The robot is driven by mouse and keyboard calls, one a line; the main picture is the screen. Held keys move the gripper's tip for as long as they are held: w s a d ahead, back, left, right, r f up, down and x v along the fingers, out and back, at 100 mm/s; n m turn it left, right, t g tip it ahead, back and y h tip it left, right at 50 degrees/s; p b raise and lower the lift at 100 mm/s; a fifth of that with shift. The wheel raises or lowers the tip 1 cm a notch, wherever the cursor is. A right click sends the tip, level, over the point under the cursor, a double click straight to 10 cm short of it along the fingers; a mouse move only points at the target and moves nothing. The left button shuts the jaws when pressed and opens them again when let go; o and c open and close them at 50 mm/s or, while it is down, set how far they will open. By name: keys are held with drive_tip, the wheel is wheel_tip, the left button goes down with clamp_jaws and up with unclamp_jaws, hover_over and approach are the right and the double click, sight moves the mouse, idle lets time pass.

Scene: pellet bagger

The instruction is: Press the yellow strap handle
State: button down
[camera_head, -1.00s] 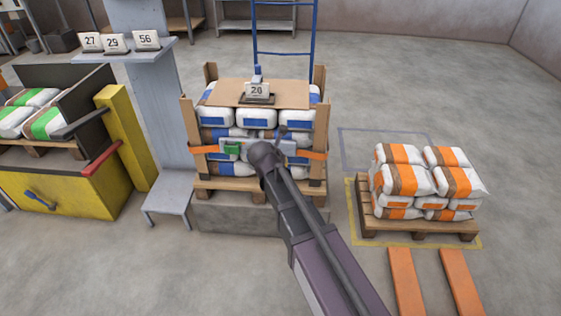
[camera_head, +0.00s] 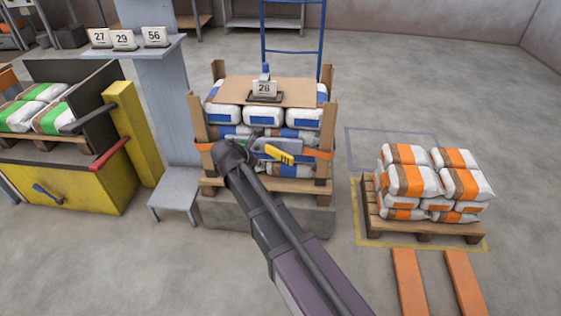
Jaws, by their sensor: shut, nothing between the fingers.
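The yellow strap handle (camera_head: 279,153) sits at the front of the stacked pallet, on a grey buckle plate on the orange strap (camera_head: 318,154). It slants down to the right and is in plain view. My gripper (camera_head: 257,136) is shut and empty, just left of the yellow handle and in front of the strap. I cannot tell whether it touches the buckle. My wrist and arm hide the left part of the buckle and some of the strap.
White and blue bags (camera_head: 262,116) are stacked between brown corner posts on a pallet, under a cardboard sheet (camera_head: 234,88) bearing a "28" sign (camera_head: 264,88). A grey step (camera_head: 175,188) stands left. Orange bags (camera_head: 410,180) on another pallet stand right, with floor between.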

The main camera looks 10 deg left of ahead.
idle(0.3)
drive_tip(key=b, duration=0.7)
approach(284, 162)
drive_tip(key=s+f+x, duration=0.1)
drive_tip(key=x, duration=0.4)
drive_tip(key=shift+w+d, duration=0.15)
drive_tip(key=shift+w, duration=0.35)
drive_tip(key=shift+w+d, duration=0.15)
drive_tip(key=shift+w, duration=0.35)
